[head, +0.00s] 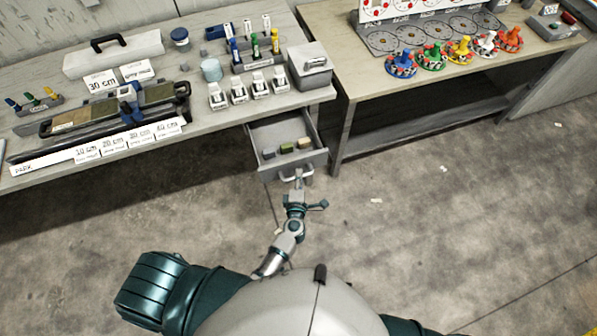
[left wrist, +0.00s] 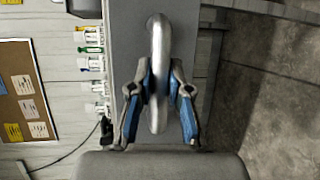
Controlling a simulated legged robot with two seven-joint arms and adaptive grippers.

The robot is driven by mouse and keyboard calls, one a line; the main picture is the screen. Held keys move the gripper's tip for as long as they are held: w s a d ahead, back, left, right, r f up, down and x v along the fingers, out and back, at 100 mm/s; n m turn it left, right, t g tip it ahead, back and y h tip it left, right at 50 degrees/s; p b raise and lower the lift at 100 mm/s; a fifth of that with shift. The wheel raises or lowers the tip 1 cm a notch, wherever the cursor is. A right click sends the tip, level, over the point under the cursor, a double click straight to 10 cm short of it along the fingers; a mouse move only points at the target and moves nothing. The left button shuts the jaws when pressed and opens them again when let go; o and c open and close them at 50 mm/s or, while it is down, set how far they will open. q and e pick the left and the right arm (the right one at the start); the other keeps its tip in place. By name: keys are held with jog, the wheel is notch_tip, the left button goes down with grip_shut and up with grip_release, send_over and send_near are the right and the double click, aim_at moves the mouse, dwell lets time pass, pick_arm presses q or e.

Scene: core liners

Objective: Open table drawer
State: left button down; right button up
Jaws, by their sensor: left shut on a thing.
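The table drawer (head: 294,163) is a grey box below the right end of the left table, and it stands pulled out. Several small blocks (head: 303,145) lie inside it, one green and one yellowish. My left gripper (head: 298,181) is at the drawer front, shut on the silver handle (head: 308,172). In the left wrist view the curved metal handle (left wrist: 158,50) passes between the two blue-padded fingers of my left gripper (left wrist: 160,90), with the grey drawer front behind it. My right gripper is not in view.
The left table (head: 215,125) holds a core liner, white bottles, label cards and a grey box (head: 310,66). A second table (head: 330,25) with coloured round pieces stands to the right. The concrete floor (head: 430,215) before the drawer is mostly clear, with small scraps.

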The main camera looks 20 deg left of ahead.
pick_arm(q)
jog(key=shift+a+f, duration=0.3)
jog(key=shift+f, duration=0.05)
jog(key=c, duration=1.2)
grip_release()
jog(key=shift+d, duration=0.1)
jog(key=shift+o, duration=0.5)
jog(key=shift+w+d+r, duration=0.1)
jog(key=shift+d, duration=0.05)
jog(key=v, duration=1.2)
